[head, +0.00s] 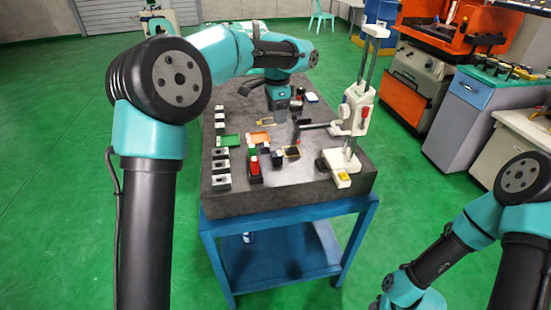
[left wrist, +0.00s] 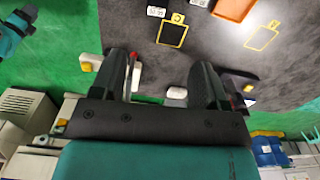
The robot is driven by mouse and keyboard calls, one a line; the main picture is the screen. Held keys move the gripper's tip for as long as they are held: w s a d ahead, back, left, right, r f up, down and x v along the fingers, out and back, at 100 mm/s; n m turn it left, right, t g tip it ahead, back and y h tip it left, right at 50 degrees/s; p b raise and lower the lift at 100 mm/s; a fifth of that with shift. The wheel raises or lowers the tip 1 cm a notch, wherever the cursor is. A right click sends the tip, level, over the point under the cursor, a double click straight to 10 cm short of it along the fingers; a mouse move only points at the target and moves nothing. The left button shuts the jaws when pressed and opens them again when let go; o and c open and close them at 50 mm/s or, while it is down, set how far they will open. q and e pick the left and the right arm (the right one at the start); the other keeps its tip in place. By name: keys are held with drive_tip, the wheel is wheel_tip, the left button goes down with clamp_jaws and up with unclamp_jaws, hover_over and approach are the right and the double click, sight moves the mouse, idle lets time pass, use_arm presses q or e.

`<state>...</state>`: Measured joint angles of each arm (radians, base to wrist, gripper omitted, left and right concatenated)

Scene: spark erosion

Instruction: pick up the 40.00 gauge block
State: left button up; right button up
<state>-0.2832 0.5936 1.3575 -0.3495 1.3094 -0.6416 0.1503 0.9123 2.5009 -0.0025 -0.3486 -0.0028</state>
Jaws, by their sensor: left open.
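My left gripper (head: 280,118) hangs over the middle of the dark granite table, pointing down. In the left wrist view its two dark fingers (left wrist: 161,78) are spread wide apart with nothing between them. I cannot tell which object is the 40.00 gauge block. Small pale marked pieces (left wrist: 155,11) lie on the table at the top of the left wrist view, beyond the fingers; their markings are too small to read. A yellow outline (left wrist: 172,35) lies near them. My right gripper is not in view; only part of the right arm shows.
A white stand (head: 340,160) with tall posts occupies the table's right side. Grey-and-white blocks (head: 222,181) line the left edge. A green tray (head: 229,141), an orange tray (head: 258,138) and a red object (head: 254,165) lie between. The front strip of the granite table (head: 290,202) is bare.

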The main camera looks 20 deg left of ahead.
sight(277, 153)
use_arm(q)
wheel_tip(277, 153, down, 12)
drive_tip(key=shift+f, duration=0.15)
idle(0.4)
drive_tip(key=shift+s+f, duration=0.15)
drive_tip(key=shift+f, duration=1.15)
drive_tip(key=shift+s+f, duration=0.1)
drive_tip(key=shift+f, duration=1.15)
drive_tip(key=c, duration=1.3)
drive_tip(key=shift+o, duration=0.2)
drive_tip(key=shift+r, duration=0.1)
